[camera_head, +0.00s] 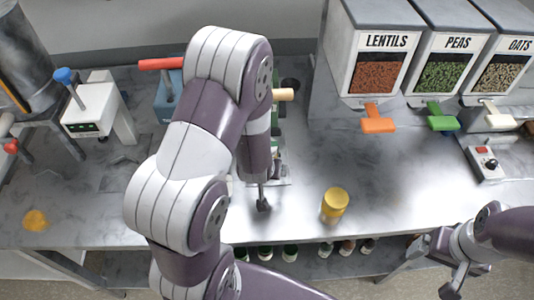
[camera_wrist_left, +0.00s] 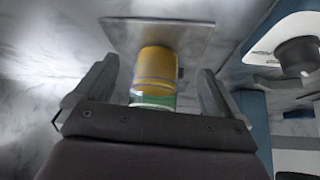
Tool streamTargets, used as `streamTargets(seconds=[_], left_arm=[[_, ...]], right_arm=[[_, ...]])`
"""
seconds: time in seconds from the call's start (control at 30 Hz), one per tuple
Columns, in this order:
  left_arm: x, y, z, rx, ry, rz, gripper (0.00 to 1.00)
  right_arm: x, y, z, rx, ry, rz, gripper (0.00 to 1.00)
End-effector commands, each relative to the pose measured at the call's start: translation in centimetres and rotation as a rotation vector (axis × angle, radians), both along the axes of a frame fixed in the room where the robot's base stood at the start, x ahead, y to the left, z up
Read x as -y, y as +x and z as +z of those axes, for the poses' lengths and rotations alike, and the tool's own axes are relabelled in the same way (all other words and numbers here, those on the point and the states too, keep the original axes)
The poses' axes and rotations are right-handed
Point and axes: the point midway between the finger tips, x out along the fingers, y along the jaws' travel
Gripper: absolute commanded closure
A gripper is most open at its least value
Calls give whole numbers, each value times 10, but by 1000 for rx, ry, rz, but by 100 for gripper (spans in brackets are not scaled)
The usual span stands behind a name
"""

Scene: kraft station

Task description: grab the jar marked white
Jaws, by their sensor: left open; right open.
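My left gripper (camera_wrist_left: 150,95) is open in the left wrist view. A yellow jar with a green band at its near end (camera_wrist_left: 157,75) shows between its fingers, with gaps on both sides. In the head view my left arm covers that area, and only a dark tip of the left gripper (camera_head: 263,203) shows. A yellow-lidded jar (camera_head: 335,203) stands alone on the counter, right of the left gripper. I cannot read a white mark on any jar. My right gripper (camera_head: 447,268) is open and empty at the lower right, past the counter's front edge.
Several small jars (camera_head: 290,253) stand on a shelf under the counter (camera_head: 300,222). Dispensers of lentils (camera_head: 380,70), peas (camera_head: 447,70) and oats stand at the back right. A control box (camera_head: 485,163) sits at right. A yellow lump (camera_head: 36,220) lies at left.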

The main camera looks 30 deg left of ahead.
Motion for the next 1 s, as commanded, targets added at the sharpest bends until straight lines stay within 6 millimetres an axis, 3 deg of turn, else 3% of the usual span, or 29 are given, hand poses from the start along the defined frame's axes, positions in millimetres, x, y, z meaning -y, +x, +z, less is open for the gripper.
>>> streamTargets(seconds=[0.2,0.5,0.7,0.77,1.0], left_arm=[[-15,38,0,-1,0,1,2],[-15,42,-10,1,0,-1,2],[-15,42,-10,0,-1,-1,67],[-15,42,-9,2,-1,0,81],[-16,43,-8,2,0,-1,81]], right_arm=[[0,0,14,0,0,0,9],[0,0,15,0,0,0,9],[0,0,15,0,0,0,9],[0,0,15,0,0,0,9],[0,0,16,0,0,0,9]])
